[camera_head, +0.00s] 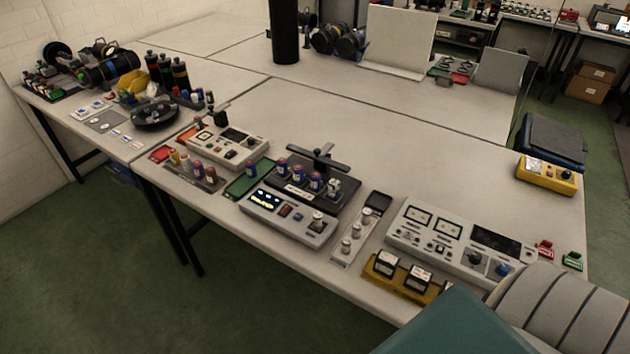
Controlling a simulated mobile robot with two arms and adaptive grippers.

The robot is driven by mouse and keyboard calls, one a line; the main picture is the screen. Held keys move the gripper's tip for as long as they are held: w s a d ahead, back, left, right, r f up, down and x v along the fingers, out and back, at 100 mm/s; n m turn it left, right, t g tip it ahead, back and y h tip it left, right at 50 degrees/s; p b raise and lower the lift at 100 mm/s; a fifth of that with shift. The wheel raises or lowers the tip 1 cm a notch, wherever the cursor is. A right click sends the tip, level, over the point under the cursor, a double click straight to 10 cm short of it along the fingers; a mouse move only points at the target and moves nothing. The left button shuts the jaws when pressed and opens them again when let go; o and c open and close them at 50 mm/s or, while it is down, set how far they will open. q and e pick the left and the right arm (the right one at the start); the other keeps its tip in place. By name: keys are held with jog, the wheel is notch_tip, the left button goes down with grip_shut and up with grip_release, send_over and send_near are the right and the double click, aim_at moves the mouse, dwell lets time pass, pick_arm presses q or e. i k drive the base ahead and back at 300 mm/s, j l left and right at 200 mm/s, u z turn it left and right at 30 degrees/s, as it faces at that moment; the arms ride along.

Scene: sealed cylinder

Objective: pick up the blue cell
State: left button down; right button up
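Several small blue cylinders with reddish parts, which look like cells, stand upright in a row on a dark fixture (345,168) on the near table. One blue cell (315,182) is near the row's right end, beside a paler grey-white piece (333,188). Another blue cell (282,165) is at the row's left end. A grey rack (208,184) to the left holds several small coloured cylinders, some of them bluish. I cannot tell which one is the task's cell. Neither of my grippers shows in the head view.
A grey console with a lit display (262,200) stands in front of the fixture. A larger console (450,240) and a yellow holder (383,280) are to its right. A green tray (246,180) lies to its left. The table (420,150) behind the fixture is clear.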

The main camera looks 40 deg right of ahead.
aim_at(333, 186)
jog(key=z, duration=1.25)
